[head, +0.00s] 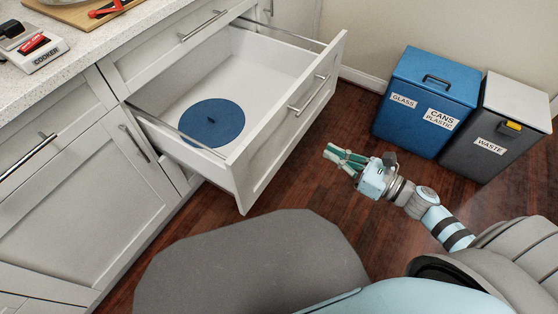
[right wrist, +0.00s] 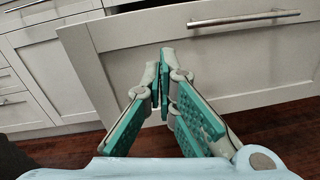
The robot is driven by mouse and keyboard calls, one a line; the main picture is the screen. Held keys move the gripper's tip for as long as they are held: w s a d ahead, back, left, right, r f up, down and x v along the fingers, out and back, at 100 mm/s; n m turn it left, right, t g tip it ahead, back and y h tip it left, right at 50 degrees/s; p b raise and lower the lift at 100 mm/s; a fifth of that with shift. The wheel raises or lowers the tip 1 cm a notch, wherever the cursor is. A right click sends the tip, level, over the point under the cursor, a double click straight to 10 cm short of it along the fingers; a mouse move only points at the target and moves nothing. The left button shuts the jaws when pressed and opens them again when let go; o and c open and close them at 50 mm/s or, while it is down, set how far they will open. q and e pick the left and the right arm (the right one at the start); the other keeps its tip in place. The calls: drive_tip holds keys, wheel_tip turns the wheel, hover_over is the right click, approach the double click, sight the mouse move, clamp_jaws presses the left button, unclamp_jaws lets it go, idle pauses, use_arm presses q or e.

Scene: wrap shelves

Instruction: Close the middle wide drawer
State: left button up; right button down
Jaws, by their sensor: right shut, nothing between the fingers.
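The middle wide drawer (head: 292,138) is pulled far out of the white cabinet in the head view. A round blue lid (head: 212,122) with a small knob lies inside it. Its front panel with a bar handle (head: 308,95) faces right. My right gripper (head: 328,153) is shut and empty, in front of the drawer's face and apart from the handle. In the right wrist view the fingers (right wrist: 166,58) point at the drawer front (right wrist: 225,70), below and left of its handle (right wrist: 245,18). My left gripper is not in view.
A blue recycling bin (head: 425,100) and a grey waste bin (head: 497,125) stand at the right by the wall. The counter (head: 85,55) holds a cooker and a cutting board with a red item. Bare wooden floor (head: 330,195) lies between drawer and bins.

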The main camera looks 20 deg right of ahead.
sight(270, 128)
drive_tip(key=w+a+n, duration=0.1)
drive_tip(key=w+a, duration=0.2)
drive_tip(key=w+a+y, duration=0.1)
drive_tip(key=w+a, duration=0.2)
drive_tip(key=a, duration=0.1)
drive_tip(key=w+a+r+n, duration=0.1)
drive_tip(key=w+a, duration=0.2)
drive_tip(key=w, duration=0.1)
drive_tip(key=shift+w+a+n+g, duration=0.1)
drive_tip(key=shift+a+n+g, duration=0.1)
drive_tip(key=shift+n+g, duration=0.15)
